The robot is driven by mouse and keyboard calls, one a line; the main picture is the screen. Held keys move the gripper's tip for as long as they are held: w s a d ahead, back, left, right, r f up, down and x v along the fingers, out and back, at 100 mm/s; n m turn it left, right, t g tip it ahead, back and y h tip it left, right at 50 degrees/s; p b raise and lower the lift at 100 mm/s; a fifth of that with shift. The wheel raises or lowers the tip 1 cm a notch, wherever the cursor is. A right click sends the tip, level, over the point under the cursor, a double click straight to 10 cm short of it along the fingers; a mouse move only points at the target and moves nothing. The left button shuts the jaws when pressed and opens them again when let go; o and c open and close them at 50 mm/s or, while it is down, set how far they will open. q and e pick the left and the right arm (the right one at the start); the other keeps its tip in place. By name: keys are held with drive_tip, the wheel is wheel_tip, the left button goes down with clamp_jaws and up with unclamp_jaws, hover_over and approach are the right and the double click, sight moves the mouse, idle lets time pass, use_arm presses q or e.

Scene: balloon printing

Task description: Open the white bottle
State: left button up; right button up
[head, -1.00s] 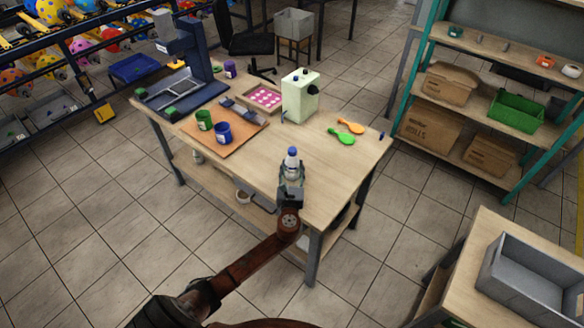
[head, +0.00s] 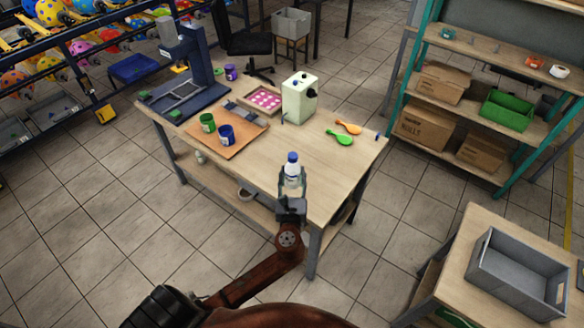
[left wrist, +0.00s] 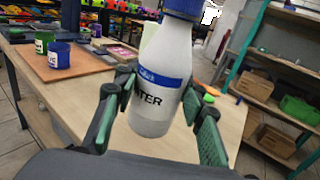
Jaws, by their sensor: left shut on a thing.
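The white bottle (head: 292,171) has a blue cap (head: 292,157) and stands upright in my left gripper (head: 291,190), near the table's front edge. In the left wrist view the bottle (left wrist: 160,85) shows a blue band and dark lettering, with the cap (left wrist: 185,8) on its top, cut by the picture edge. The fingers of my left gripper (left wrist: 165,112) stand on both sides of the bottle and are shut on it. I cannot tell whether the bottle's base touches the table. My right gripper is not in view.
The wooden table (head: 260,170) holds a green cup (head: 208,122) and a blue cup (head: 226,135) on an orange board. A pale green machine (head: 299,97), a pink-dotted tray (head: 262,100) and green and orange spoons (head: 340,138) lie farther back. A grey bin (head: 518,275) stands on another table at right.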

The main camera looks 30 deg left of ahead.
use_arm(q)
drive_tip(key=shift+s+d+r, duration=0.15)
drive_tip(key=shift+s, duration=0.05)
drive_tip(key=o, duration=0.7)
clamp_jaws()
drive_tip(key=shift+s, duration=0.1)
